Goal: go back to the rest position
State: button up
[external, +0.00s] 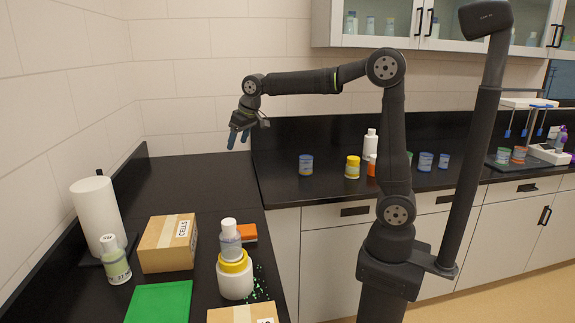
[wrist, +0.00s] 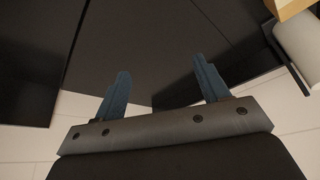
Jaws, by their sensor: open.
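My gripper (external: 239,136) is raised in the air above the black counter near the corner, fingers pointing down. In the wrist view its two blue fingers (wrist: 160,82) stand well apart with nothing between them. It touches nothing that I can see. My arm reaches left from its base at the right of the external view.
On the left counter (external: 180,180) stand a paper roll (external: 98,213), a bottle (external: 114,260), a cardboard box (external: 168,243), a green mat (external: 160,302) and a yellow-lidded jar (external: 235,275) with a bottle on it (external: 230,240). Several containers, including a yellow one (external: 352,167), line the back counter.

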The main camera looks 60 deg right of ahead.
jog(key=w+d+f+m+h, duration=0.1)
jog(key=w+d+m, duration=0.1)
jog(key=d, duration=0.8)
jog(key=w+d+f+m, duration=0.1)
jog(key=w+d+m, duration=0.1)
jog(key=d, duration=0.8)
jog(key=shift+w+d+m+h, duration=0.3)
jog(key=shift+w+h, duration=0.1)
jog(key=shift+w, duration=0.5)
